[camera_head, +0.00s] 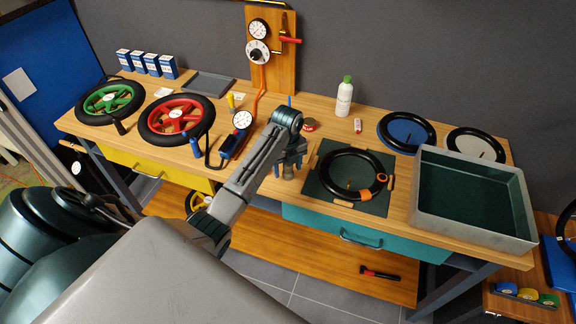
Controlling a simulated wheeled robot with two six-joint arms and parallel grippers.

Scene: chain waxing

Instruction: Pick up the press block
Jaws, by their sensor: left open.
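My left gripper (290,168) is open and points down over the bench's front part, just left of the dark green mat (322,190). Nothing shows between its fingers. I cannot tell for certain which piece is the press block. My right gripper is not in view.
A large grey tray (428,222) stands at the bench's right end. A green wheel (110,98) and a red wheel (172,117) lie at left. A gauge (242,120) with a hose is left of my gripper. A white bottle (344,98) stands behind the mat.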

